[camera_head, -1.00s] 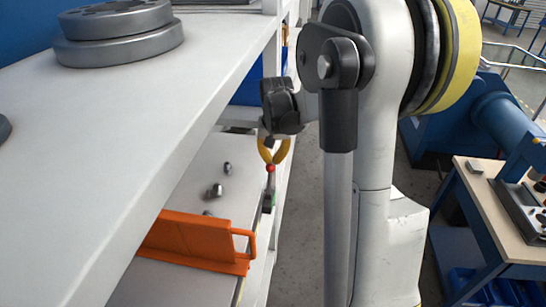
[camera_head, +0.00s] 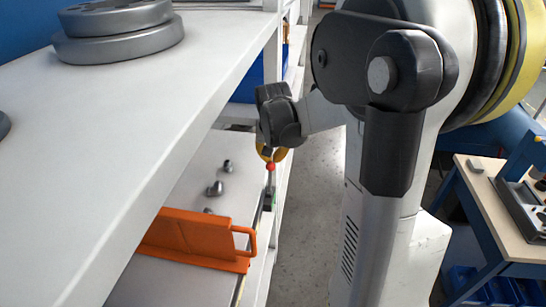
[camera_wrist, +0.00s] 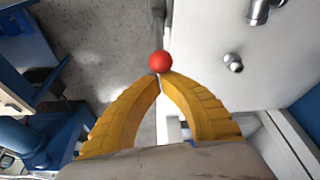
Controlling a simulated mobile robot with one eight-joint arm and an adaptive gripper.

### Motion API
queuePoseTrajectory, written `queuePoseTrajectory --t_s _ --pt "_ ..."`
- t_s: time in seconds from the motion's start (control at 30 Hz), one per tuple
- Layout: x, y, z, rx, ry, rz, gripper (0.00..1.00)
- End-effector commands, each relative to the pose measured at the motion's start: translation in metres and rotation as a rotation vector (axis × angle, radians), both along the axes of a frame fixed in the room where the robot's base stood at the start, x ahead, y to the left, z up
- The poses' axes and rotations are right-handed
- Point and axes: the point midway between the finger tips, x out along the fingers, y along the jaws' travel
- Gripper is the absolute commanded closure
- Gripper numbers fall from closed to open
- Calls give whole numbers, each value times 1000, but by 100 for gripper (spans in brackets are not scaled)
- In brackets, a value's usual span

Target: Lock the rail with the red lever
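The red lever's round red knob (camera_wrist: 160,62) is in the wrist view just beyond the tips of my gripper (camera_wrist: 159,76). The two yellow fingers curve inward and their tips nearly meet at the knob's near edge. The knob looks outside the fingers, not between them; I cannot tell whether the tips touch it. In the head view the knob (camera_head: 271,167) shows just below my gripper (camera_head: 268,154), which is partly hidden by my wrist. The lever stands at the edge of the lower shelf, along the rail (camera_head: 268,198). The lever's stem is mostly hidden.
An orange bracket with a handle (camera_head: 195,240) stands on the lower white shelf (camera_head: 170,285). Several small metal fittings (camera_head: 215,188) lie near it. The upper shelf (camera_head: 130,110) overhangs on the left and carries a grey flange (camera_head: 118,30). Floor is open right of the shelf.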

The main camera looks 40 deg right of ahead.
Motion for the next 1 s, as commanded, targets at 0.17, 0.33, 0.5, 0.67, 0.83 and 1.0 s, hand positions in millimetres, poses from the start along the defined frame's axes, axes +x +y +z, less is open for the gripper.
queuePoseTrajectory --t_s 0.17,0.33,0.5,0.67,0.83,1.0 --pt "-9 10 3 -68 -60 2 100" --pt "-18 21 7 -167 -148 5 100" --pt "-28 33 9 -267 -237 5 100" --pt "-36 41 10 -343 -306 4 100" --pt "-42 47 11 -350 -313 1 100" --pt "-45 50 11 -350 -311 0 100"
